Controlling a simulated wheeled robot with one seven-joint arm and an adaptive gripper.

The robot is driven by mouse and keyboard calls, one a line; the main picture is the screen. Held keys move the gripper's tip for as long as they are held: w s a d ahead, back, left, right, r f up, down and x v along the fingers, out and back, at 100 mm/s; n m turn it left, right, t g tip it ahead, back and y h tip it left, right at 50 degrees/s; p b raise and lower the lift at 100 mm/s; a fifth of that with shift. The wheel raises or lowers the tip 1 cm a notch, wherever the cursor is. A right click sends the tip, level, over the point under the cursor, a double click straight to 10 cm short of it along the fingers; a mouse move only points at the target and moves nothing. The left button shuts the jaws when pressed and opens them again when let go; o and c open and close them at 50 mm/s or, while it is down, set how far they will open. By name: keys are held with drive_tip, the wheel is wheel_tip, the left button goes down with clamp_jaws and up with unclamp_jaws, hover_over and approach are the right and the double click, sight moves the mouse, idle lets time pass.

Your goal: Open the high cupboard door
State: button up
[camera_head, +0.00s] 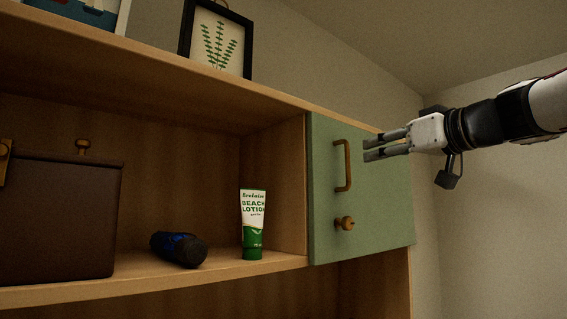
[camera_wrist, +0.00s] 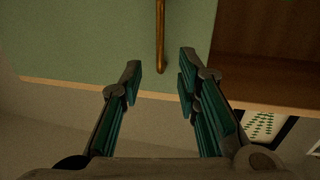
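The green cupboard door (camera_head: 378,205) is at the right end of the wooden shelf unit and looks shut. A brass bar handle (camera_head: 348,168) stands upright on it, with a round brass knob (camera_head: 344,223) below. My gripper (camera_head: 365,149) is to the right of the handle in the head view, fingers pointing left towards it, apart from it. In the wrist view my gripper (camera_wrist: 158,68) is open and empty. There the handle (camera_wrist: 160,35) shows ahead of the gap between the fingertips, against the green door (camera_wrist: 90,40).
The open compartment left of the door holds a green and white lotion tube (camera_head: 253,225), a dark blue cylinder-like item (camera_head: 180,249) and a dark brown case (camera_head: 60,220). A framed plant picture (camera_head: 217,40) stands on top. Bare wall lies to the right.

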drive_tip(key=p, duration=0.3)
hover_over(348, 182)
drive_tip(key=shift+w+d, duration=0.1)
drive_tip(key=shift+w, duration=0.2)
drive_tip(key=shift+c, duration=0.2)
clamp_jaws()
